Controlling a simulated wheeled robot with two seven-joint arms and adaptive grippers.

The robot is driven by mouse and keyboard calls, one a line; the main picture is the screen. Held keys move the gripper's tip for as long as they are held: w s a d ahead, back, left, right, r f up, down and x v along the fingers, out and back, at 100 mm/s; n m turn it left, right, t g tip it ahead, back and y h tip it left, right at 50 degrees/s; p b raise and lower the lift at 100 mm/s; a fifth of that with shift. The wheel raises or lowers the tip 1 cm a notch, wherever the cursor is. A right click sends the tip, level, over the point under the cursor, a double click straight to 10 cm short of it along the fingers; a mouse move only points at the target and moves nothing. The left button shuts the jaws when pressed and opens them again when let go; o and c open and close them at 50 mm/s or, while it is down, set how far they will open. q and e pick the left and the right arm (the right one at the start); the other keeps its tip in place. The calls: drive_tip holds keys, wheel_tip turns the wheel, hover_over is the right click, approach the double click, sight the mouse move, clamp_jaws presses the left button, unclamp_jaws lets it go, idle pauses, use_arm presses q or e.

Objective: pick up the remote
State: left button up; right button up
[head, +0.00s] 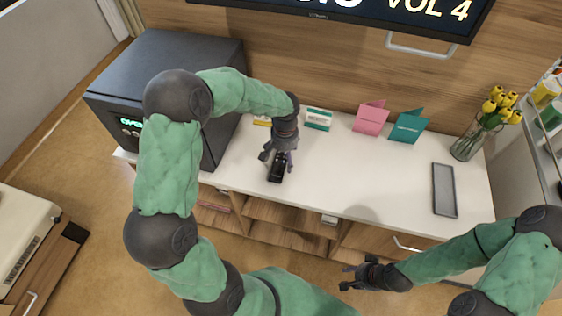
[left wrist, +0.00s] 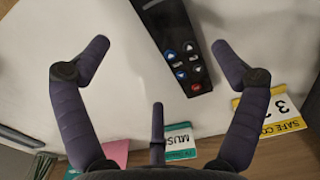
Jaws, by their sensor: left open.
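The black remote (head: 277,167) lies on the white counter top (head: 330,175) near its front edge. In the left wrist view the remote (left wrist: 174,40) lies between the spread fingers and partly runs out of the top of the picture. My left gripper (head: 277,153) is open above the remote in the head view. In the left wrist view its fingers (left wrist: 158,62) are wide apart, and I see no contact with the remote. My right gripper (head: 354,277) is empty in front of the counter; its fingers look spread.
A dark safe-like box (head: 170,75) stands left of the remote. A grey tablet-like object (head: 444,190) and a vase of yellow flowers (head: 470,143) are at right. The counter's middle is clear.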

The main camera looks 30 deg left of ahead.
sight(282, 166)
use_arm(q)
drive_tip(key=shift+s+a+f+b, duration=0.15)
drive_tip(key=shift+f+b, duration=0.15)
drive_tip(key=shift+f, duration=0.3)
drive_tip(key=f+b, duration=0.1)
drive_tip(key=f, duration=0.3)
drive_tip(key=shift+a+b, duration=0.2)
drive_tip(key=shift+b, duration=0.2)
drive_tip(key=c, duration=1.3)
